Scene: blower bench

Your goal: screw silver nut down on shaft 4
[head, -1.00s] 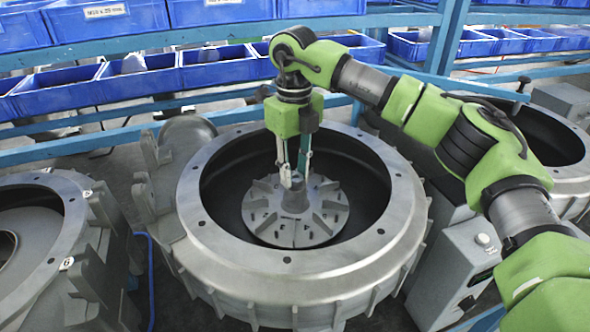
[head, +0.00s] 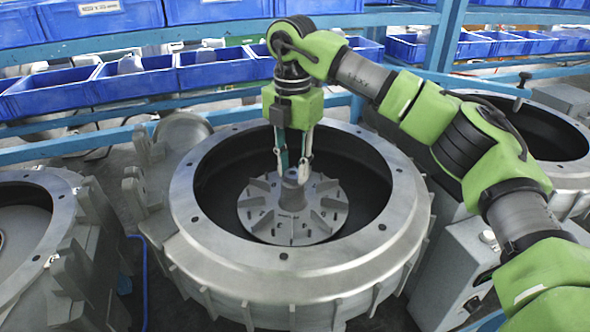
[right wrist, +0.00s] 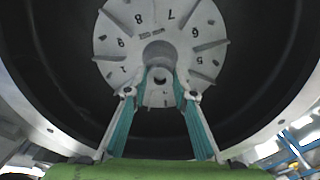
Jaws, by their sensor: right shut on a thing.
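My right gripper (head: 292,172) points straight down into the middle blower housing (head: 205,262), with its fingertips on either side of the top of the shaft (head: 290,192). The shaft stands up from the centre of a grey finned disc (head: 262,217). In the right wrist view, the silver nut (right wrist: 161,92) sits between the two fingertips, with a dark hole in its face. The gripper is shut on it. The nut is at the shaft top, but its exact seating on the shaft cannot be told. No label reading 4 for the shaft is legible. My left gripper is out of view.
The housing's thick rim surrounds the disc, with open dark space between. Another housing (head: 25,275) stands at the left and one (head: 572,168) at the right. A grey control box (head: 452,268) is at the right. Blue bins (head: 125,85) line the shelves behind.

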